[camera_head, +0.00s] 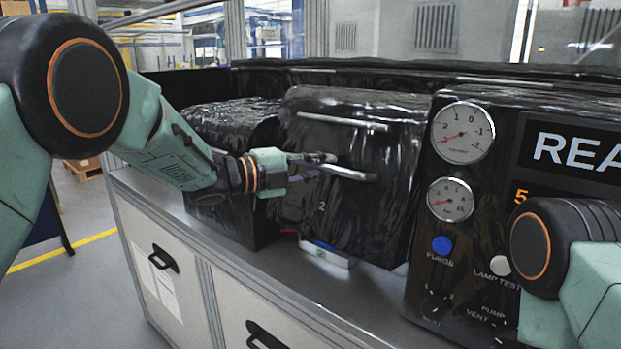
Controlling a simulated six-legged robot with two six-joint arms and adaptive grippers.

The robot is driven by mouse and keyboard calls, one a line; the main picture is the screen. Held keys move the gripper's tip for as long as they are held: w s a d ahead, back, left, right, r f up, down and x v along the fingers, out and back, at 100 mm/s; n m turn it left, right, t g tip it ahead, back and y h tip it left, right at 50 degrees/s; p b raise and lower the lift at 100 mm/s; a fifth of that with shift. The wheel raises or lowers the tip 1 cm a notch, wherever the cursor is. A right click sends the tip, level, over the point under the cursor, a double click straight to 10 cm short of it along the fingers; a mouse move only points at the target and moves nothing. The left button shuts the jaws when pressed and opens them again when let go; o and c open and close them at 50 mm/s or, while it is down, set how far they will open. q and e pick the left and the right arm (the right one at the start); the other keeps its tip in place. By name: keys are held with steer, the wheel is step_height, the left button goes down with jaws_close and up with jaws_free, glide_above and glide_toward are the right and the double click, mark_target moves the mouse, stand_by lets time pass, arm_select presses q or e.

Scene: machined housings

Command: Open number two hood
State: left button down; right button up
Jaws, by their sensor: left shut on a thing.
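The number two hood (375,215) is a glossy black cover with a small "2" on its front, standing in the middle of the bench. A light metal bar handle (347,173) sticks out of its front. My left gripper (318,167) reaches in from the left and is shut on the left part of this handle. The fingers hide that end of the bar. The hood's lower edge is close to the bench, and I cannot tell whether it is slightly raised. My right arm shows at the right edge; its gripper is out of view.
Another black hood (232,125) stands to the left, partly behind my left arm. A control panel (465,235) with two gauges, a blue button and knobs stands close on the right. A blue-and-white block (328,255) sits under the hood's front edge. The bench front has drawers (150,270).

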mark_target(341, 126)
arm_select(q)
steer(key=w+d+r+p, duration=0.1)
steer(key=w+r, duration=0.1)
steer(key=w+d+r+p, duration=0.1)
steer(key=r, duration=0.1)
steer(key=w+d+r+p, duration=0.1)
steer(key=w+r+p, duration=0.1)
steer(key=shift+w+d+r, duration=0.3)
steer(key=shift+d+r, duration=0.05)
steer(key=shift+r, duration=0.05)
steer(key=shift+w+d+r+p, duration=0.7)
steer(key=shift+w+r+p, duration=0.1)
steer(key=shift+w, duration=0.2)
steer(key=c, duration=1.6)
jaws_free()
steer(key=shift+c, duration=0.2)
steer(key=o, duration=0.3)
steer(key=shift+s+a+f, duration=0.1)
steer(key=shift+a+f, duration=0.05)
steer(key=shift+a, duration=0.05)
steer(key=shift+d+f, duration=0.15)
steer(key=shift+d, duration=0.15)
